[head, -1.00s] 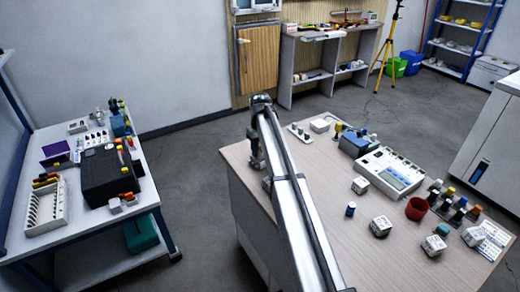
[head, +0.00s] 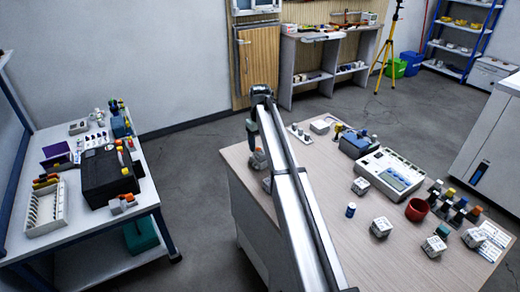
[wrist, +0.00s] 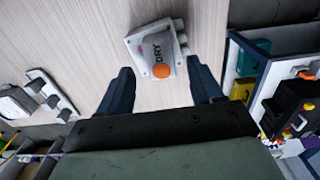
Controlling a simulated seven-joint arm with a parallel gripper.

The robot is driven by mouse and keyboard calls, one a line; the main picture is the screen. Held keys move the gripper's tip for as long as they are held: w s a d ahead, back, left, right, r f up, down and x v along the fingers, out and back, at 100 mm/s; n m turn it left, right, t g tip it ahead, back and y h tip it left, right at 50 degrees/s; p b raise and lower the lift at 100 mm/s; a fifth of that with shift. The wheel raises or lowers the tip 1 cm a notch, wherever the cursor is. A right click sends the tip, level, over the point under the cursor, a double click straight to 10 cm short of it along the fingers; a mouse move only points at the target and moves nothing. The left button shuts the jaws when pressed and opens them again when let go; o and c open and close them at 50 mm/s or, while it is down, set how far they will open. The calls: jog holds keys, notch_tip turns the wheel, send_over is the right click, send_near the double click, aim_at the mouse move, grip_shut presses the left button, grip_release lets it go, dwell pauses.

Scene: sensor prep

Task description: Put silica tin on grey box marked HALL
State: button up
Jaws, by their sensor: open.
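A small round orange piece (wrist: 161,71), possibly the silica tin seen from above, is on a grey box marked DRY (wrist: 150,42) in the wrist view. My gripper (wrist: 161,67) is open, with its fingers apart on either side of the orange piece and nothing held. In the head view, my gripper (head: 251,136) hangs just above a small grey and orange shape (head: 259,158) at the bench's left end.
A grey instrument (head: 391,174), a dark red cup (head: 416,209) and a blue-capped vial (head: 350,210) stand on the bench (head: 322,236). Capped bottles (head: 459,207) cluster at right. A side table (head: 97,223) stands left across a floor gap.

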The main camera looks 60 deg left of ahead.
aim_at(260, 151)
notch_tip(260, 151, up, 8)
jog(key=shift+r, duration=0.15)
dwell(0.6)
